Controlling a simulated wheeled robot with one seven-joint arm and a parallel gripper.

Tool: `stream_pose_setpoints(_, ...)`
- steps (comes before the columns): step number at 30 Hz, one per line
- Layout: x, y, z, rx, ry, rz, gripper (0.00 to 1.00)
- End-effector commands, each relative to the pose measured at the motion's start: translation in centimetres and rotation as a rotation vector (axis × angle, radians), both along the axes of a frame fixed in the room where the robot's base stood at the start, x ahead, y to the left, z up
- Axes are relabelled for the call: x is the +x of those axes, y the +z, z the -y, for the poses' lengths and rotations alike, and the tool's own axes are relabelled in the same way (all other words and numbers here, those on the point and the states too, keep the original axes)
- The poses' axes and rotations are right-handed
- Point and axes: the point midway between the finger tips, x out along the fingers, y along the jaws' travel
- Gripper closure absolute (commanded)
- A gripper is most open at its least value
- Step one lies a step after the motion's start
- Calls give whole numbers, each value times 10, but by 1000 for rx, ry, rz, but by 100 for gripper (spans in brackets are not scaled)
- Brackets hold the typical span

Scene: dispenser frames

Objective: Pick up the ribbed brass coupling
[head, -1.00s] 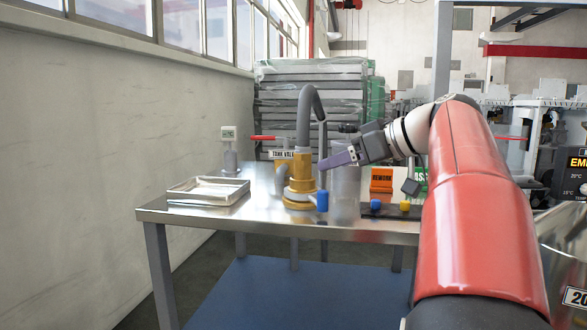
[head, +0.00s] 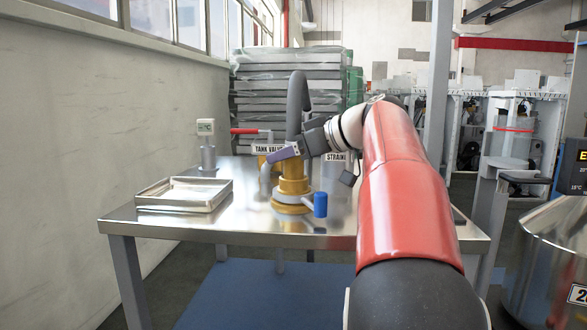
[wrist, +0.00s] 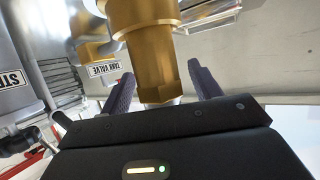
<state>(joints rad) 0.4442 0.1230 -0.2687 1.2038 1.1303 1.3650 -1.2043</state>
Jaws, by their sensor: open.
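The brass coupling (head: 293,185) stands upright at the foot of a grey hose (head: 297,105) on the steel table (head: 240,222). Its ribs are too small to make out. A blue handle (head: 320,205) sticks out at its lower right. My gripper (head: 274,158) is at the coupling's upper part, its purple fingers pointing left. In the wrist view, a brass body with a faceted end (wrist: 153,68) fills the top middle. My open gripper (wrist: 162,82) has one finger on each side of it in the picture, with visible gaps. I cannot tell how deep the fingers reach around it.
A shallow metal tray (head: 185,194) lies at the table's left, with a small gauge on a post (head: 206,145) behind it. A red lever (head: 245,131) and a tank valve label (head: 268,148) stand behind the coupling. My arm hides the table's right part.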

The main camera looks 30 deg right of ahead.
Motion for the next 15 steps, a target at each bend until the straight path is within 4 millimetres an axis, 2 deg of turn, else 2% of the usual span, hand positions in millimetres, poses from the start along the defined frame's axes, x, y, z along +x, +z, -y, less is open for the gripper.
stream_pose_setpoints(3,6,-3,-4,0,0,0,37)
stream_pose_setpoints(9,7,-3,-4,0,-1,1,37)
stream_pose_setpoints(15,7,-3,-4,0,-1,1,62)
